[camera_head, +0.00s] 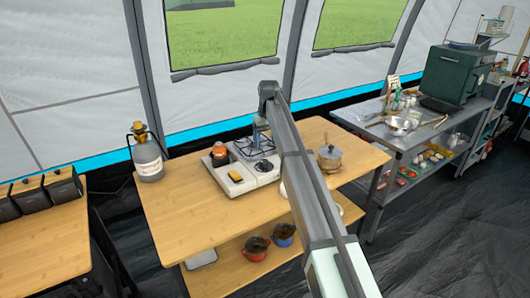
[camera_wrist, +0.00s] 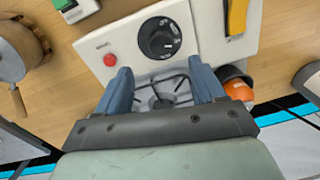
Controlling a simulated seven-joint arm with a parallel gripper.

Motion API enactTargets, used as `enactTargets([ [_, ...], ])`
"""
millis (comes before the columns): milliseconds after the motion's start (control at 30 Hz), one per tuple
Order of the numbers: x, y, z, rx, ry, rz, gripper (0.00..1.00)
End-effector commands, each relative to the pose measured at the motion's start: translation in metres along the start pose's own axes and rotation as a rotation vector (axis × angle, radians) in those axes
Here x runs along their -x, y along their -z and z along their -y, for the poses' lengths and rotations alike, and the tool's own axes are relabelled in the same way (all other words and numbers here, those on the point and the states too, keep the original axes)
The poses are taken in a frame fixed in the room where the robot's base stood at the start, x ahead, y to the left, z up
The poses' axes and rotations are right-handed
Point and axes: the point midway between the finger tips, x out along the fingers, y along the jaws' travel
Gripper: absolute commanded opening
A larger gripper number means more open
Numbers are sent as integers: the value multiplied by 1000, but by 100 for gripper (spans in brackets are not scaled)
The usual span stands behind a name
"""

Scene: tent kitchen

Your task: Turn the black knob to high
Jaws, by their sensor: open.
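The black knob (camera_wrist: 160,38) is on the white front panel of the camping stove (camera_wrist: 120,45), seen in the wrist view. It is round with small markings around it, too small to read. In the head view the stove (camera_head: 237,184) stands on the wooden table, with the knob (camera_head: 263,166) on its near face. My gripper (camera_wrist: 162,82) is open and empty, with two blue fingers spread apart over the burner grate. The knob lies ahead of the fingertips in the wrist view, and nothing touches it. In the head view my gripper (camera_head: 262,136) is above the burner.
A gas bottle (camera_head: 147,160) is at the table's far left. The left front of the table is clear.

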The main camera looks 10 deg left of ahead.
Motion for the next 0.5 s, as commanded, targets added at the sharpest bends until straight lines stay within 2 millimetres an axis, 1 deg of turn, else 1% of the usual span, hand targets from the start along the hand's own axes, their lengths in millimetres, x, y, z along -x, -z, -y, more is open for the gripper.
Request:
enactTargets([
  [33,10,1,0,0,0,-1,68],
  [100,21,1,0,0,0,-1,68],
  [200,33,1,0,0,0,-1,68],
  [333,44,0,0,0,0,0,68],
  [500,49,0,0,0,0,0,68],
])
